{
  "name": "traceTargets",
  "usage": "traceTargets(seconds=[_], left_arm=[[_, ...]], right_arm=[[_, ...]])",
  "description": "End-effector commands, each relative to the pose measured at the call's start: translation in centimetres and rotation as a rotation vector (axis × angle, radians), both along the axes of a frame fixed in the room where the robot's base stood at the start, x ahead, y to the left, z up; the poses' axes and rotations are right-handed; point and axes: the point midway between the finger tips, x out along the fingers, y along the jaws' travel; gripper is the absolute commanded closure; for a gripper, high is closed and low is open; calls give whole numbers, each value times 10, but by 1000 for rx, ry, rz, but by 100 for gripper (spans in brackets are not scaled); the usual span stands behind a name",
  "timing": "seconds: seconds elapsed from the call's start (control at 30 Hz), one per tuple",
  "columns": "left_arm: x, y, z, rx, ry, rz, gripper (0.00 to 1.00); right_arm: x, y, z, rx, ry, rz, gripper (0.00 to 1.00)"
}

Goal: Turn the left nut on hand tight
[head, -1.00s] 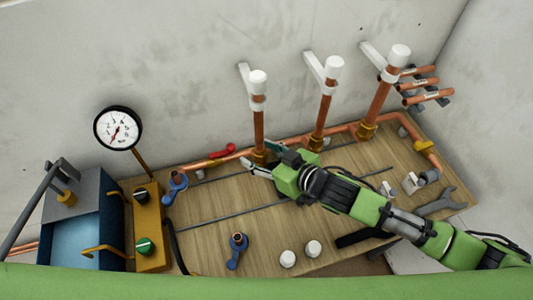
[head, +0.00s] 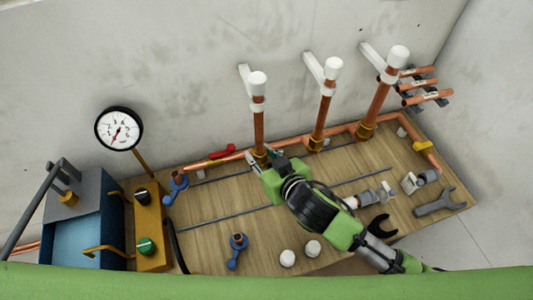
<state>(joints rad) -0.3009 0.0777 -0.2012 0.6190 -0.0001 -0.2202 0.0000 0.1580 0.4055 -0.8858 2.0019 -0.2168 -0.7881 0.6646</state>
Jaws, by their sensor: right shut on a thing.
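The left nut is a brass nut (head: 260,157) at the foot of the left copper riser (head: 258,125), which stands upright with a white cap on top. My right gripper (head: 262,160) reaches in from the lower right and is shut on the nut. Its fingers and green body hide part of the nut, so how its threads sit cannot be told. Similar brass nuts sit at the foot of the middle riser (head: 325,115) and the right riser (head: 378,103). My left gripper is not in view.
A pressure gauge (head: 119,128), a blue tank (head: 75,232) and a yellow valve block (head: 149,225) stand at the left. White caps (head: 288,258), a blue-handled valve (head: 238,248) and a wrench (head: 441,203) lie on the wooden board (head: 215,215). A red-handled valve (head: 222,152) sits on the pipe behind.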

Motion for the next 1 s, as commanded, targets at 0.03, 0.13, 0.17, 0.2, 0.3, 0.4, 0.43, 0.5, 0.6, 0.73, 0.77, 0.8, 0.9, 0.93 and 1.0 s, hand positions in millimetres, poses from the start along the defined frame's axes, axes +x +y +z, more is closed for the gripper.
traceTargets(seconds=[0.03,0.13,0.17,0.2,0.3,0.4,0.43,0.5,0.6,0.73,0.77,0.8,0.9,0.93,1.0], left_arm=[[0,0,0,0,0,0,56],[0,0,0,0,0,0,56],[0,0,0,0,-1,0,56],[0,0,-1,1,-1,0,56],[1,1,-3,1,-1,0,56],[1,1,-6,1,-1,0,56],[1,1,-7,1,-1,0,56],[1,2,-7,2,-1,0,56],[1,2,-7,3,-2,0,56],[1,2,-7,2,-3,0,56],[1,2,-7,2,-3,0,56],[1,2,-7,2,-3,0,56],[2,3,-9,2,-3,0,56],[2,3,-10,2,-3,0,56],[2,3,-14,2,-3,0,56]], right_arm=[[0,0,0,0,-1,0,84],[0,1,0,4,1,-11,84],[-1,2,0,7,3,-22,84],[-2,3,0,7,3,-46,84],[-2,4,-1,10,5,-126,84],[-1,3,-2,7,4,-196,84],[-1,3,-2,6,3,-213,84],[0,2,-1,4,2,-239,84],[0,1,0,1,-1,-251,84],[0,0,0,1,-1,-250,84],[0,0,0,1,-1,-250,84],[0,0,0,1,-1,-250,84],[0,2,-1,3,2,-265,84],[-1,2,-2,4,2,-276,84],[-1,3,-2,6,2,-313,84]])
